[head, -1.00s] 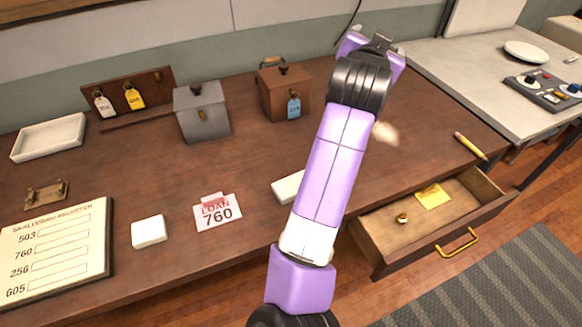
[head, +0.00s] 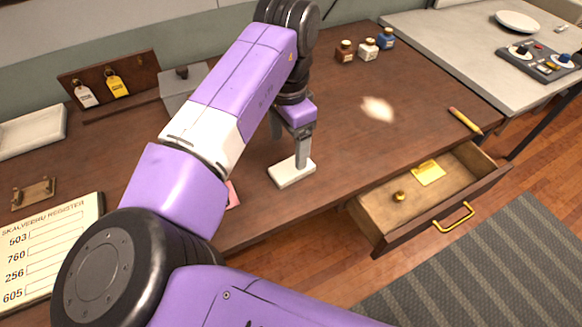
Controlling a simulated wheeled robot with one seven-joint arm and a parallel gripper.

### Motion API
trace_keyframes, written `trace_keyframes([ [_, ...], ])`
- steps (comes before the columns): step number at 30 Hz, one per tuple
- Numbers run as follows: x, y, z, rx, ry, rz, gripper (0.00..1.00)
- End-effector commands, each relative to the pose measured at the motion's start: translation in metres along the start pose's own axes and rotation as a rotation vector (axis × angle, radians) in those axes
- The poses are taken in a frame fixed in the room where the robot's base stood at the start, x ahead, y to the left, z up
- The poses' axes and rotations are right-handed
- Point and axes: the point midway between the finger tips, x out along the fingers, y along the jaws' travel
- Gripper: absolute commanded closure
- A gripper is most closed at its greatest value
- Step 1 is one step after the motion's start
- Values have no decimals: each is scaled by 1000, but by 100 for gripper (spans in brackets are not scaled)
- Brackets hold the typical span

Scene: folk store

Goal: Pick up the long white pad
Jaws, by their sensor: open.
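The long white pad (head: 285,176) lies flat on the brown desk, near its front edge and left of the open drawer. My gripper (head: 301,160) points down over the pad, with a grey finger at or just above its right part. The other finger is hard to make out. The jaws are open and I see no grasp on the pad. I cannot tell whether the finger touches it.
The open drawer (head: 372,228) holds a brass knob and yellow note. My arm hides the middle left.

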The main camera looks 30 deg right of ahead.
Motion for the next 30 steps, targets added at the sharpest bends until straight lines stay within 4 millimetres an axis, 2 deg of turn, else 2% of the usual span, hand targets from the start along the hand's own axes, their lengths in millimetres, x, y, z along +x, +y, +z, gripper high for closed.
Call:
trace_keyframes([
  [18, 70, 1, -8, 1, 2, -2, 24],
  [26, 75, 1, -9, 2, 4, -4, 24],
  [27, 74, 1, -9, 2, 4, -4, 26],
  [30, 74, 1, -9, 2, 4, -4, 45],
])
